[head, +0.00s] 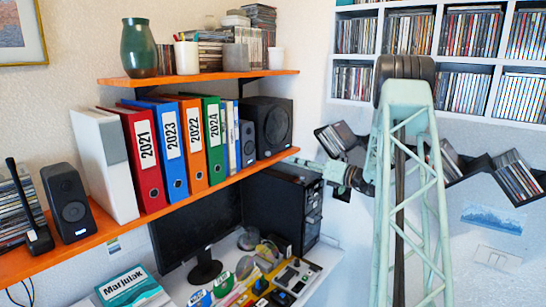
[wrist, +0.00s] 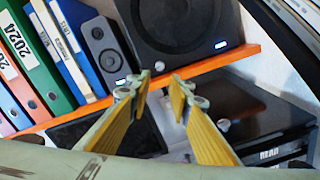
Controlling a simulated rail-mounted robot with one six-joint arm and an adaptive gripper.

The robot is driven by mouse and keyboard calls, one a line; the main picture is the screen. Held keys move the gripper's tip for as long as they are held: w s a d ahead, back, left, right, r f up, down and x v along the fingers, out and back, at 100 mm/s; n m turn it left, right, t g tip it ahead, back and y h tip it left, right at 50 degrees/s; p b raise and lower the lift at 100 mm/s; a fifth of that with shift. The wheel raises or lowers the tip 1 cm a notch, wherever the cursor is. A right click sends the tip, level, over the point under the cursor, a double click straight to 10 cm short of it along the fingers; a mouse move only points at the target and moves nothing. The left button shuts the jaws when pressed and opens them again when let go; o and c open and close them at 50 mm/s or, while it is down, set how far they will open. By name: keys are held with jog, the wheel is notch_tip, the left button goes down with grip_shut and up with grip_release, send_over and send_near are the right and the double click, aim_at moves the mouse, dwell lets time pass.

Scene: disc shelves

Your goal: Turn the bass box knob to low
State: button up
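The bass box is most likely the large black speaker (head: 268,125) with a round cone at the right end of the orange shelf. In the wrist view the large speaker (wrist: 180,22) is at the top, with a small lit blue mark on its lower right front.
The orange shelf (head: 190,207) also holds a small grey speaker (head: 247,143) and several binders. A black tower (head: 275,207) stands under the shelf, beside a monitor (head: 195,240). A dark wavy disc rack (head: 472,160) hangs on the right wall.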

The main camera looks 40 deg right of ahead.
aim_at(270, 154)
jog(key=shift+p+x, duration=0.6)
jog(key=shift+x, duration=6.2)
jog(key=c, duration=0.6)
jog(key=shift+o, duration=0.2)
